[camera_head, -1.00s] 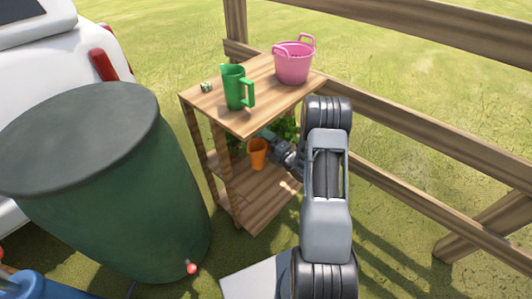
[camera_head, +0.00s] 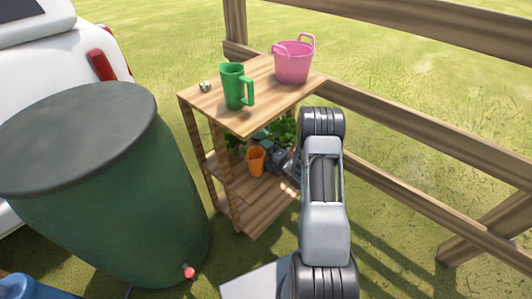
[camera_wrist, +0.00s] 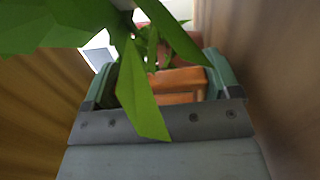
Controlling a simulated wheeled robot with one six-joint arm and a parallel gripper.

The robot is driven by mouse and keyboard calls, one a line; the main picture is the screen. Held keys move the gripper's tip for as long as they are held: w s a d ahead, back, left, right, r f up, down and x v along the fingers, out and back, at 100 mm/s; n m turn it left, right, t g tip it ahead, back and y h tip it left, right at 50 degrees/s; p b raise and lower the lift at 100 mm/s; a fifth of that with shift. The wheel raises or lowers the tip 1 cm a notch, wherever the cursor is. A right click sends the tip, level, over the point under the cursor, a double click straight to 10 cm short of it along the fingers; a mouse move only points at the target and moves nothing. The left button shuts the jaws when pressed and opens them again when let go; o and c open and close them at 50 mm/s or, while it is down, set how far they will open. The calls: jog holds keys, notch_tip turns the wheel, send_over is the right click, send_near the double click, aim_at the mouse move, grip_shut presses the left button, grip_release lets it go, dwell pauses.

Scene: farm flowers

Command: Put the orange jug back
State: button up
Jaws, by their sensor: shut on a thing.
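The orange jug (camera_head: 256,162) is upright inside the wooden shelf unit (camera_head: 254,130), below its top board and close above or on the middle shelf. I cannot tell whether its base touches the wood. My gripper (camera_head: 268,157) reaches in from the right, under the top board, and is shut on the orange jug. In the wrist view the jug's orange side (camera_wrist: 180,84) shows between the green-grey fingers, partly hidden by leaves.
A green jug (camera_head: 234,87) and a pink basket (camera_head: 293,63) stand on the top board. A leafy plant (camera_head: 286,131) is close behind my gripper. A dark green barrel (camera_head: 100,190) stands left, and a wooden fence (camera_head: 410,115) runs on the right.

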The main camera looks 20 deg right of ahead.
jog(key=o, duration=1)
jog(key=shift+c, duration=0.2)
jog(key=shift+r+p, duration=0.2)
jog(key=shift+p, duration=0.15)
jog(key=p+v, duration=0.2)
jog(key=v, duration=0.9)
notch_tip(320, 180, up, 11)
jog(key=w+a+m+g+h, duration=0.2)
jog(key=w+m+g+h, duration=0.1)
jog(key=m+g+h, duration=0.6)
jog(key=s+a+r+m+g+y, duration=0.1)
jog(key=s+a+r+m, duration=0.3)
jog(key=s, duration=0.5)
jog(key=s+a+r+m+g+y, duration=0.1)
jog(key=s+a+r+m+g, duration=0.3)
jog(key=s+a+m, duration=0.4)
jog(key=shift+s+a+r+m+y, duration=0.35)
jog(key=shift+s+r+m, duration=0.2)
jog(key=shift+s, duration=0.55)
